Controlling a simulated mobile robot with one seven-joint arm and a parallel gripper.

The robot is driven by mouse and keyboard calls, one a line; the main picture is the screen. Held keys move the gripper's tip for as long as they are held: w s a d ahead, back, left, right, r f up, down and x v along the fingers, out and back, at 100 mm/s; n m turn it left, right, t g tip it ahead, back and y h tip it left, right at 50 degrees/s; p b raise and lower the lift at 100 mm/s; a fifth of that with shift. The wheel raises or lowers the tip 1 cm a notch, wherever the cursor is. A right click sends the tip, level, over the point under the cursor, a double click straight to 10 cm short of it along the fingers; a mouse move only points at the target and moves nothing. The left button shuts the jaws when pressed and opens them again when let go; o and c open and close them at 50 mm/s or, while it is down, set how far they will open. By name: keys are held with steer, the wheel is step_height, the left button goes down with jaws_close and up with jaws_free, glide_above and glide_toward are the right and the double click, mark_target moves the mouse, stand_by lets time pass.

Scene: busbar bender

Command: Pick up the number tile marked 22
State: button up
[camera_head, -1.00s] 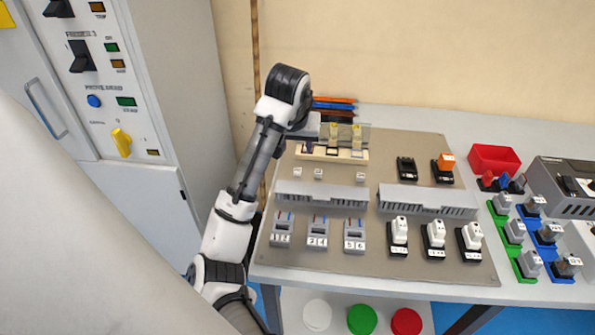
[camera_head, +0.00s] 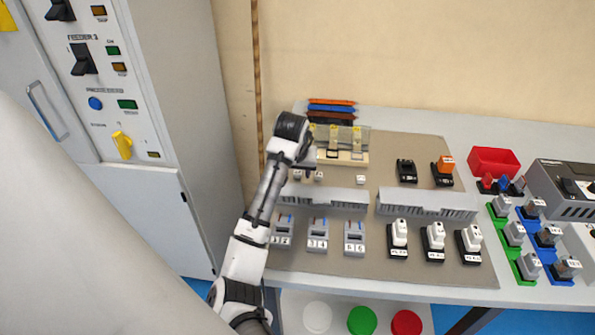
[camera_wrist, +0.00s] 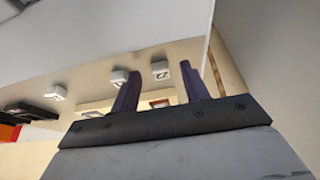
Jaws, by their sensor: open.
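Small white number tiles stand on the grey-brown board. In the wrist view one tile (camera_wrist: 160,69) shows between my fingers, with dark marks that may read 22 but are too small to be sure. A second tile (camera_wrist: 118,77) is just left of it, near the left finger, and a third tile (camera_wrist: 57,92) is farther left. In the head view the tiles show at the left (camera_head: 297,174), beside it (camera_head: 319,176) and farther right (camera_head: 360,180). My gripper (camera_wrist: 161,70) is open and empty, its two dark fingers apart. In the head view it is low over the leftmost tiles, partly hiding them.
A grey slotted duct (camera_head: 320,199) runs just in front of the tiles. Behind them is a pale holder with clear covers (camera_head: 345,156). Black blocks (camera_head: 406,170) stand to the right, and grey terminal blocks (camera_head: 318,236) stand nearer the front. The board between tiles and black blocks is clear.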

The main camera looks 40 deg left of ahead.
steer(key=shift+w+a+f, duration=0.1)
steer(key=shift+w+f, duration=0.05)
steer(key=shift+f, duration=0.35)
jaws_close()
